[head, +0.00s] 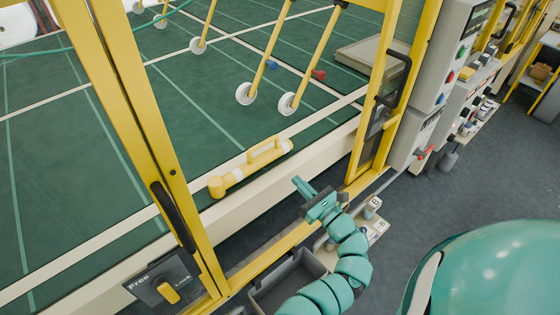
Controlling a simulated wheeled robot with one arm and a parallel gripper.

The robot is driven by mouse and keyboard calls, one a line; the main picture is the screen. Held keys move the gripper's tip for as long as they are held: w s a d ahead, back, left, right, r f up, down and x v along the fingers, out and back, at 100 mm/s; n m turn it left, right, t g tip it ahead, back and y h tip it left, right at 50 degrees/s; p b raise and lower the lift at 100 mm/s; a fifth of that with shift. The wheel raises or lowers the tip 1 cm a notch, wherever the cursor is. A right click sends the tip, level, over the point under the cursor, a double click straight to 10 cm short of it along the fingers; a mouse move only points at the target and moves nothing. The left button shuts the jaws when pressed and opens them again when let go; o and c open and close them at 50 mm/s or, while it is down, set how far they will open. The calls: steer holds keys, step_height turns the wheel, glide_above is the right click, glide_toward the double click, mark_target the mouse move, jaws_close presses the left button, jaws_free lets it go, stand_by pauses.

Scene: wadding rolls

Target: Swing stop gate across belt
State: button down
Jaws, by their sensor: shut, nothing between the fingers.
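The stop gate (240,172) is a yellow bar with a raised handle (268,151) and a round yellow knob at its left end. It lies along the near cream edge rail of the green belt (90,165), not across the belt. My gripper (299,183) is teal, shut and empty. It is just right of and below the gate's handle end in the head view, apart from it. The fingers point up and left toward the rail. The gate's pivot is not clear from this view.
Yellow frame posts stand left (130,110) and right (385,90) of the opening, with black handles. A latch box (163,284) is at bottom left. A grey bin (285,283) sits below my arm. Control boxes (440,60) stand at right. Yellow legs with white wheels (288,104) rest on the belt.

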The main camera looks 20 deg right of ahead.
steer(key=p, duration=0.5)
glide_toward(264, 145)
steer(key=x, duration=0.4)
steer(key=shift+w+a, duration=0.1)
steer(key=shift+w, duration=0.2)
steer(key=shift+p+x, duration=0.3)
steer(key=shift+x, duration=0.75)
steer(key=shift+w+f, duration=0.15)
